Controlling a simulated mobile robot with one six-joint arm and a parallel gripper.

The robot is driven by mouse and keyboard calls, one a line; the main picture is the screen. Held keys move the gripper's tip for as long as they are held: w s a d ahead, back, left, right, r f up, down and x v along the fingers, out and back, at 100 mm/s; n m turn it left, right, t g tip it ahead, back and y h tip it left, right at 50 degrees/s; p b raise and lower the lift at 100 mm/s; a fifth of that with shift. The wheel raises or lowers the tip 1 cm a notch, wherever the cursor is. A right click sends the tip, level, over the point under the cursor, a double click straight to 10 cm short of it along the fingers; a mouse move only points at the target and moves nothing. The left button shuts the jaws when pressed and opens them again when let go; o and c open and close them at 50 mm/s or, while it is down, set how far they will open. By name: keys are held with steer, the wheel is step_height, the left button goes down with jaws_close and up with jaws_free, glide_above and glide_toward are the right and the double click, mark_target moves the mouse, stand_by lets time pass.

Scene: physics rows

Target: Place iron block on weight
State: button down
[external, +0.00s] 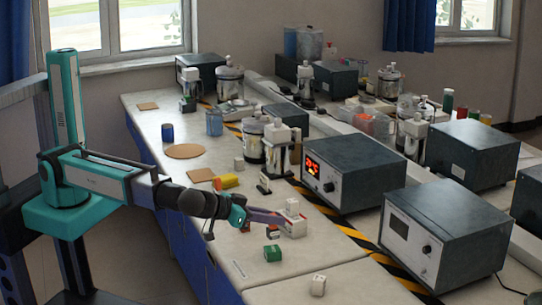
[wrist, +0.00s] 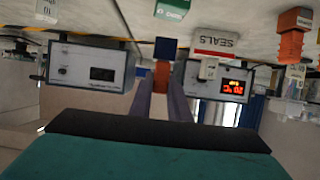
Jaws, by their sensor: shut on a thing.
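My gripper (external: 280,217) reaches in from the left over the near bench, close to a small white block on a box. In the wrist view, which is upside down, my gripper (wrist: 164,88) is shut on a small block (wrist: 162,76) with an orange-brown face. A blue part (wrist: 165,48) shows at its end; I cannot tell if it belongs to the same block. I cannot make out for sure which thing is the iron block or the weight. A white block marked 10 (external: 318,284) stands at the front; it also shows in the wrist view (wrist: 46,10).
A white and red box marked SEALS (external: 294,229) carries a white block (external: 291,207) beside my gripper. A green box (external: 272,254) lies in front. Instrument boxes (external: 353,172) and a black-yellow stripe (external: 352,236) bound the right. The front bench top is mostly clear.

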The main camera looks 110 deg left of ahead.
mark_target(269, 227)
steer(key=shift+f+p, duration=0.4)
steer(key=shift+f, duration=1.35)
steer(key=shift+f, duration=0.15)
steer(key=c, duration=1.7)
jaws_free()
steer(key=shift+o, duration=0.2)
steer(key=shift+r, duration=0.2)
steer(key=b+v, duration=0.1)
steer(key=v, duration=1.1)
steer(key=shift+b, duration=0.4)
